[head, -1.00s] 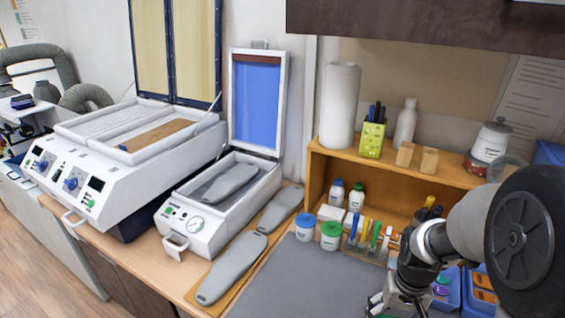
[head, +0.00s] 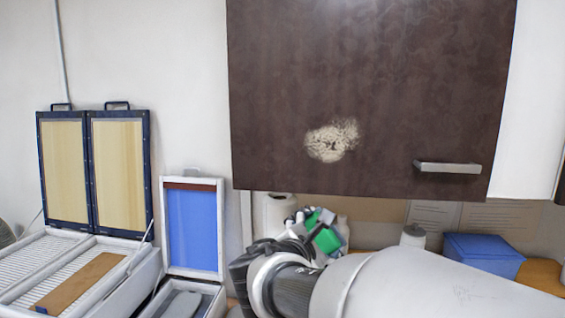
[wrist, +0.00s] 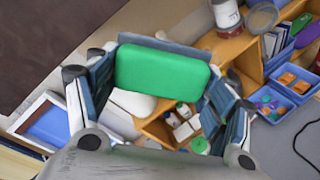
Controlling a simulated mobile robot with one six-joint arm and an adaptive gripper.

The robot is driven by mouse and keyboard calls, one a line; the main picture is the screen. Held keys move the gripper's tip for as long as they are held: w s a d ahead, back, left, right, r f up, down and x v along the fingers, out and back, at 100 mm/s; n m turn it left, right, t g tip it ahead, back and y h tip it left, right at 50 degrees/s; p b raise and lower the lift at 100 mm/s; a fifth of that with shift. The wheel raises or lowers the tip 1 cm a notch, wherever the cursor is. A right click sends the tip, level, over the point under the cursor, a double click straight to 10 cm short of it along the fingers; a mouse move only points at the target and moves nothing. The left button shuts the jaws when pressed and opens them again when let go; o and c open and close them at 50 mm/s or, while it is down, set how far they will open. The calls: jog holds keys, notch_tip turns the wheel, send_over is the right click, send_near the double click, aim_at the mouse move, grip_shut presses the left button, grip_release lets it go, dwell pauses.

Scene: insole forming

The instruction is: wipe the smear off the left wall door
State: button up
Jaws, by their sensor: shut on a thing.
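The left wall door (head: 370,70) is a dark brown cabinet front with a metal handle (head: 447,167) at its lower right. A pale, blotchy smear (head: 332,140) lies on its lower left part. My gripper (head: 318,226) is below the door's bottom edge, under the smear and apart from it. It is shut on a green sponge (head: 327,240). In the wrist view the sponge (wrist: 162,70) sits between both fingers, with a grey-blue edge behind it. The door (wrist: 50,40) fills the upper left of that view.
Two white machines with raised lids, one with a blue panel (head: 193,228), stand at the lower left. A wooden shelf (wrist: 233,48) with jars lies below the gripper. A blue box (head: 484,255) stands at the right. The air before the door looks clear.

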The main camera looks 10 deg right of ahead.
aim_at(304, 147)
jog(key=a+r+n+t+y+p, duration=0.1)
jog(key=a+r+n+t+p, duration=0.1)
jog(key=r, duration=0.6)
jog(key=a+r+n+t+y+p, duration=0.1)
jog(key=a+r+t+y, duration=0.15)
jog(key=r, duration=0.65)
jog(key=shift+h, duration=0.45)
jog(key=shift+p+x, duration=0.55)
jog(key=shift+x, duration=2.15)
jog(key=shift+b+x, duration=0.3)
jog(key=shift+x, duration=0.65)
jog(key=shift+d+f, duration=0.1)
